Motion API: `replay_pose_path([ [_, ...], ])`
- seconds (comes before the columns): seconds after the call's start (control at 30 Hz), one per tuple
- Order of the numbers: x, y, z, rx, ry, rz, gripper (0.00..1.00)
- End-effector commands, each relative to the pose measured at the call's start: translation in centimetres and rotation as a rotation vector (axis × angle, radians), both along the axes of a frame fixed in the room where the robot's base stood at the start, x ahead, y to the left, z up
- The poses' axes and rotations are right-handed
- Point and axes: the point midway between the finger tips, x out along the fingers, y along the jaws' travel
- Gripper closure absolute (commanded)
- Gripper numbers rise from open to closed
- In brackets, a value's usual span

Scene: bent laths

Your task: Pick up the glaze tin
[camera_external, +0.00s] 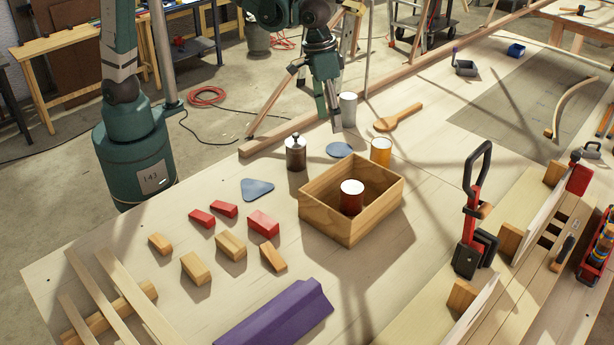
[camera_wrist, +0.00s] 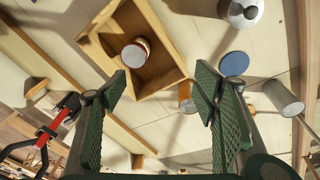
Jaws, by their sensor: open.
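Several tins stand on the bench, and I cannot read which is the glaze tin. A red tin with a white top (camera_external: 351,196) stands inside an open wooden box (camera_external: 340,228); both the tin (camera_wrist: 136,53) and box (camera_wrist: 172,84) show in the wrist view. An orange tin (camera_external: 380,151) stands behind the box, partly behind a finger in the wrist view (camera_wrist: 186,98). A grey cylinder (camera_external: 347,110) stands beside my gripper (camera_external: 329,118). My gripper (camera_wrist: 161,84) is open and empty, pointing down above the bench.
A dark metal canister (camera_external: 296,153), a blue disc (camera_external: 340,150) and a wooden spoon (camera_external: 398,117) lie near the box. Red and wooden blocks (camera_external: 230,245) and a purple piece (camera_external: 275,315) are in front. A red clamp (camera_external: 474,220) stands at right.

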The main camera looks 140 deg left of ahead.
Motion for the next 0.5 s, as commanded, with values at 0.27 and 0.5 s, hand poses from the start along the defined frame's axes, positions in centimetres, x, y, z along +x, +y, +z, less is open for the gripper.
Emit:
replay_pose_path([
  [0.27, 2.2, 5.7, -3.7, -0.031, 0.042, 0.115, 0.40],
  [0.5, 3.5, 10.6, -7.3, -0.057, 0.078, 0.215, 0.40],
])
